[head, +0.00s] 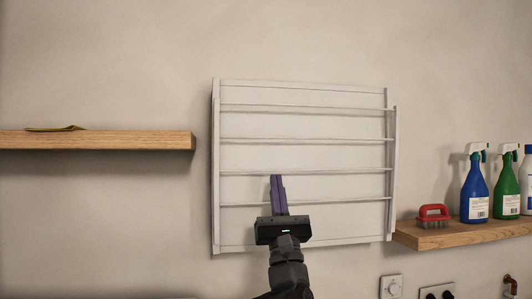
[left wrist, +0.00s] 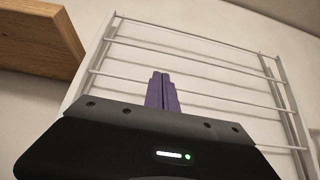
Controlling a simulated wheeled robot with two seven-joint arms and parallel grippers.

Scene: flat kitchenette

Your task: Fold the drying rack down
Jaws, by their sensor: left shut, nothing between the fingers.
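The white drying rack (head: 305,155) is mounted on the wall in the middle of the head view. Its frame with several horizontal bars is upright, close to the wall panel behind it. The rack also fills much of the left wrist view (left wrist: 190,65). My left gripper (head: 277,180) is in front of the lower middle of the rack, its purple fingers shut and empty, pointing up. In the left wrist view the closed fingers (left wrist: 161,78) overlap the lower bars; I cannot tell whether they touch a bar. My right gripper is not in view.
A wooden shelf (head: 100,141) with a folded cloth (head: 55,128) is left of the rack. A lower wooden shelf (head: 460,235) on the right holds a red brush (head: 433,214), a blue spray bottle (head: 474,190) and a green one (head: 507,190). Sockets sit below.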

